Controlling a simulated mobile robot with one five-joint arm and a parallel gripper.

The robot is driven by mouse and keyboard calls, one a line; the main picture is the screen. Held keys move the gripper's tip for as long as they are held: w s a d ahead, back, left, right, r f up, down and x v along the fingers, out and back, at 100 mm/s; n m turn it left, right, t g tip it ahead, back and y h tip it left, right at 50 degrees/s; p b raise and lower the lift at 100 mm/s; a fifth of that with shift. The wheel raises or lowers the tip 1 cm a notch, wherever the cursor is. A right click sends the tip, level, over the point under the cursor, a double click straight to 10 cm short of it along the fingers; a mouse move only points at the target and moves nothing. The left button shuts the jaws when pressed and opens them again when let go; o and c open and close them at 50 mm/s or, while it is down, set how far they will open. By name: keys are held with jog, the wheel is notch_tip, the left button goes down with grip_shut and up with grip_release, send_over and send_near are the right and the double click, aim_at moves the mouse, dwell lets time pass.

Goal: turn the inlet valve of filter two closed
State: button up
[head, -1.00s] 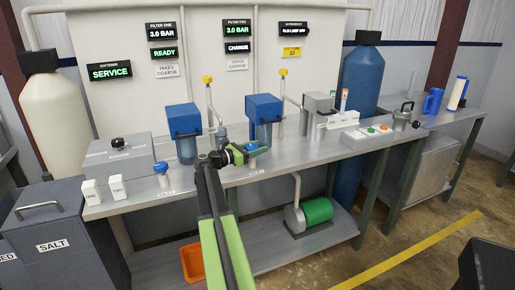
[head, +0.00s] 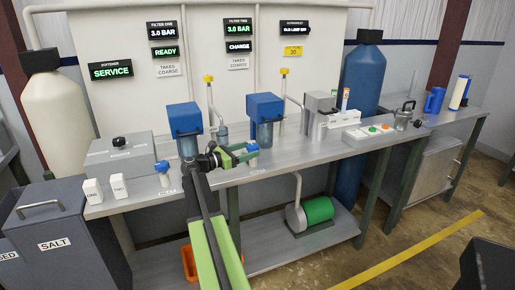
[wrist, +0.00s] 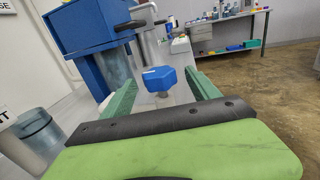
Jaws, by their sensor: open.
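The blue inlet valve knob (head: 252,147) of filter two stands on a short stem at the front of the bench. Filter two (head: 265,107) is the blue-headed housing behind it. My gripper (head: 246,152) is open, with its green fingers pointing towards the knob. In the wrist view, the faceted knob (wrist: 161,79) shows between the two spread fingers (wrist: 160,80), with a gap visible on each side. A small white mark shows on the knob's top. I cannot tell whether the fingertips reach fully past it.
Filter one (head: 187,116) and its blue knob (head: 162,168) stand to the left. A grey unit (head: 319,106) and a button panel (head: 369,133) are to the right. Two white blocks (head: 106,188) sit at the left front edge. The filter two display (head: 238,46) reads CHANGE.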

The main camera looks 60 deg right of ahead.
jog(key=v, duration=1.1)
jog(key=shift+w+a, duration=0.15)
jog(key=shift+a, duration=0.15)
jog(key=shift+f, duration=0.1)
